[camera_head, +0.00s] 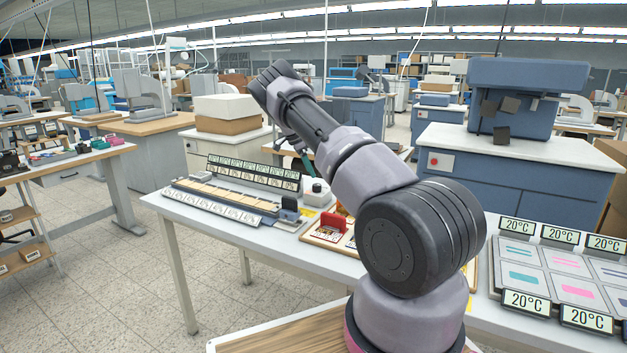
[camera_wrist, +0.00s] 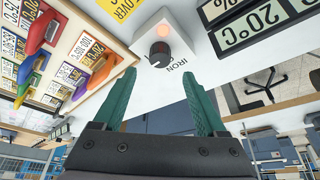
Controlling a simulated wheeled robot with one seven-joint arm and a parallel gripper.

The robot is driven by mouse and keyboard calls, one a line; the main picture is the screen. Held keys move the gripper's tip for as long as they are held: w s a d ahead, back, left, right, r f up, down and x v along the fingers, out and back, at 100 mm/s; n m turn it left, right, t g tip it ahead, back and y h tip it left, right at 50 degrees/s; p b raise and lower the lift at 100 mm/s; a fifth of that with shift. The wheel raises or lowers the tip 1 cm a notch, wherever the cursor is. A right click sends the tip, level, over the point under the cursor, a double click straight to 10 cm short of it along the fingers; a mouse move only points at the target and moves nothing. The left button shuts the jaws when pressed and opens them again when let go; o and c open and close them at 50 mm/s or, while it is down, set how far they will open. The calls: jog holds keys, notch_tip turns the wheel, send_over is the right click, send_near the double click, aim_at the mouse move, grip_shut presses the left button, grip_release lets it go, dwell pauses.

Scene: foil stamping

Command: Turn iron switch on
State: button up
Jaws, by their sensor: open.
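The iron switch is a white box with a dark round knob and the word IRON (camera_wrist: 160,55). A pale orange lamp spot shows beside the knob. In the head view the box (camera_head: 318,194) stands on the white table, right of the temperature displays. My gripper (camera_wrist: 163,103) is open and empty, its two green fingers pointing towards the box, one to each side. The knob lies beyond the fingertips, roughly between them, and looks untouched. In the head view one green finger shows above the box; the rest of my gripper is largely hidden by my arm.
Temperature displays (camera_wrist: 258,22) stand close beside the switch. On its other side is a wooden tray (camera_wrist: 112,38) with colored handles and number plates, and a yellow label (camera_wrist: 118,9). A red-handled piece (camera_head: 333,221) sits near the box in the head view.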

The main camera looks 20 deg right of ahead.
jog(key=shift+v, duration=2)
jog(key=s+a+r+n+t+y, duration=0.2)
jog(key=s+a+r+n+y, duration=0.1)
jog(key=s+r, duration=0.85)
jog(key=s+a+r+n+t+y, duration=0.25)
jog(key=s+r, duration=0.65)
jog(key=r, duration=0.5)
jog(key=s+a+r+n+t+y, duration=0.1)
jog(key=s+a+r+n, duration=0.15)
jog(key=s, duration=0.45)
jog(key=s+a+r+n, duration=0.2)
jog(key=s+a+r, duration=0.15)
jog(key=s, duration=0.35)
jog(key=s+a+f+n+t, duration=0.1)
jog(key=s+a+f+n, duration=0.1)
jog(key=s, duration=0.5)
jog(key=s+a+f+n+t, duration=0.1)
jog(key=s+a+f+n, duration=0.1)
jog(key=s, duration=0.6)
jog(key=shift+s+a+n, duration=0.15)
jog(key=shift+a+n, duration=0.65)
jog(key=shift+a, duration=0.05)
